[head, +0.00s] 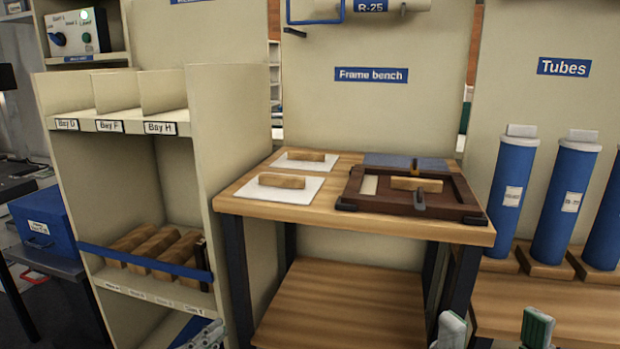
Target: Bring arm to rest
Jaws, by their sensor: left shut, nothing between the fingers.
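My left gripper (208,332) shows at the bottom edge of the head view, in front of the low left shelf. Its grey-green fingers are together and hold nothing. My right gripper (494,325) shows at the bottom right, below the bench and the tube shelf. Its two fingertips stand well apart, with nothing seen between them. Most of both arms is out of the picture.
The frame bench (470,231) holds a dark frame (440,209) and two white sheets with wooden blocks. A shelf unit (235,130) with several blocks behind a blue bar (140,262) stands left. Blue tubes (510,185) stand right.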

